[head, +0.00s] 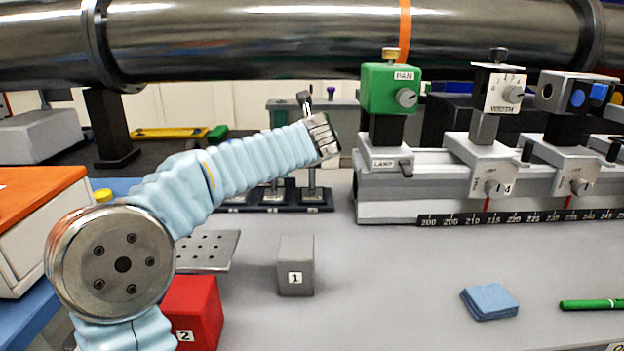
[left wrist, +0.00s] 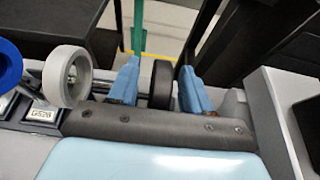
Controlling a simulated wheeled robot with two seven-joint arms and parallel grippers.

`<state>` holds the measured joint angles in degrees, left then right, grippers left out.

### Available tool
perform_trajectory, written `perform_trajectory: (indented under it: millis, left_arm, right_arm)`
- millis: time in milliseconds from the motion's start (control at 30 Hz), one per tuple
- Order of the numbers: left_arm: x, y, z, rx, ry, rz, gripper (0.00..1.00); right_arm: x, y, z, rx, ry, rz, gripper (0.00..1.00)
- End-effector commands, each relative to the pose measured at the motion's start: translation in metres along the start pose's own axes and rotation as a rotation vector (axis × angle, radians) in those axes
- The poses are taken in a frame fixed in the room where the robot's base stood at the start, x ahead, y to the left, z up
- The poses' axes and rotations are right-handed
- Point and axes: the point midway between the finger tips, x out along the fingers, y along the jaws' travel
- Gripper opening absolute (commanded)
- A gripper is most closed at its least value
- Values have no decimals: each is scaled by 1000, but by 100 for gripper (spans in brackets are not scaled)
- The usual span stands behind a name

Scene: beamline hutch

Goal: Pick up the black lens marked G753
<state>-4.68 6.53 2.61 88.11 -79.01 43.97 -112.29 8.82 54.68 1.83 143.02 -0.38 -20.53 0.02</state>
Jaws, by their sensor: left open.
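In the left wrist view my left gripper (left wrist: 159,88) is open. Its two blue fingers stand on either side of a black ring lens (left wrist: 161,86), seen edge-on, with small gaps visible beside it. The marking of this lens is hidden, so I cannot read G753. A grey ring lens (left wrist: 67,76) stands to its left, above a plate marked G528 (left wrist: 42,115). Part of a blue ring (left wrist: 7,66) shows at the left edge. In the head view my left arm reaches over the dark lens bases (head: 312,198) and its wrist hides the lenses. My right gripper is not in view.
A rail (head: 390,210) with a green lamp block (head: 383,92) stands right of my left wrist. A grey block marked 1 (head: 296,264), a red block marked 2 (head: 203,312), a perforated plate (head: 210,250) and blue pads (head: 489,301) lie nearer. A large pipe (head: 250,42) runs across the back.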

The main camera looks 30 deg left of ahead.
Motion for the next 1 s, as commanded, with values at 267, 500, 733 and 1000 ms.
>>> perform_trajectory:
  millis: [267,500,733,1000]
  left_arm:
    - [0,0,0,0,0,-1,21]
    - [-1,0,0,0,0,-1,0]
    - [-1,0,1,-1,-1,-1,0]
    - [-3,-1,6,-3,-2,-2,0]
  right_arm:
    - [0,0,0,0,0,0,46]
    - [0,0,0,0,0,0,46]
    - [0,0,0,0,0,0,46]
    - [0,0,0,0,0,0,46]
